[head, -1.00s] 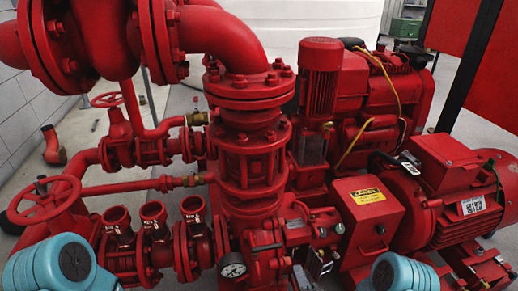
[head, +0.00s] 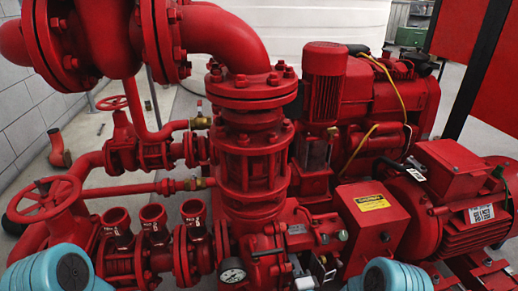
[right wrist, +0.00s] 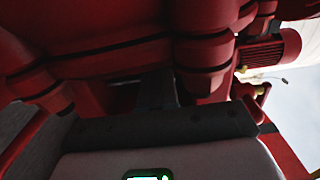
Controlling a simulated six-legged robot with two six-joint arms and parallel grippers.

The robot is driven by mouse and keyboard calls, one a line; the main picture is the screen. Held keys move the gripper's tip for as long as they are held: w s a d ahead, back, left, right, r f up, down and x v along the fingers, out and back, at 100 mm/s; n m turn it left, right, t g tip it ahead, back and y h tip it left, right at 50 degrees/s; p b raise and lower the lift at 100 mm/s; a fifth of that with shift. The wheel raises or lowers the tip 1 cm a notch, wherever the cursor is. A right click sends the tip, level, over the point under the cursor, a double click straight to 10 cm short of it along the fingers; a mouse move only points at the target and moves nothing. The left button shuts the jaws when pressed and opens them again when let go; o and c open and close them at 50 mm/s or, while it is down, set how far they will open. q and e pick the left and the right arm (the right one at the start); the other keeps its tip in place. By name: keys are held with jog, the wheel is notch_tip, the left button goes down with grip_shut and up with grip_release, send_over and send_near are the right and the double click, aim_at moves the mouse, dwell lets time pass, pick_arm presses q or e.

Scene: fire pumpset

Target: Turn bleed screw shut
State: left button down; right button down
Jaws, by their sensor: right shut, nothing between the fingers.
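The red pump casing (head: 268,237) stands in the middle of the head view, with small fittings on its front and right side. I cannot pick out the bleed screw for sure among them. My right gripper (head: 313,272) is low in front of the casing, partly lost among the fittings. In the right wrist view, its dark fingers (right wrist: 158,92) are together and empty, pointing at red pump parts close ahead. I cannot tell whether they touch anything. My left gripper is not in view; only a teal link of my left arm shows.
A pressure gauge (head: 232,271) sits low on the pump. A red handwheel (head: 44,200) and several short open pipes stand at left. A red box with a yellow label (head: 372,203) and a motor (head: 458,205) crowd the right side.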

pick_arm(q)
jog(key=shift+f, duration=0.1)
pick_arm(e)
jog(key=shift+d, duration=0.25)
dwell(0.6)
pick_arm(q)
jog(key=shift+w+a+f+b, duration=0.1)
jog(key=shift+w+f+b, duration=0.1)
jog(key=shift+b, duration=0.1)
pick_arm(e)
jog(key=shift+w+d+r, duration=0.1)
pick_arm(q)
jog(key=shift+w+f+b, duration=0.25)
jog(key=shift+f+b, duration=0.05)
pick_arm(e)
jog(key=shift+r, duration=0.2)
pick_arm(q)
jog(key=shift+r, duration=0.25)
pick_arm(e)
jog(key=s, duration=0.6)
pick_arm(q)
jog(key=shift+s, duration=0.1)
pick_arm(e)
jog(key=shift+s+f, duration=0.1)
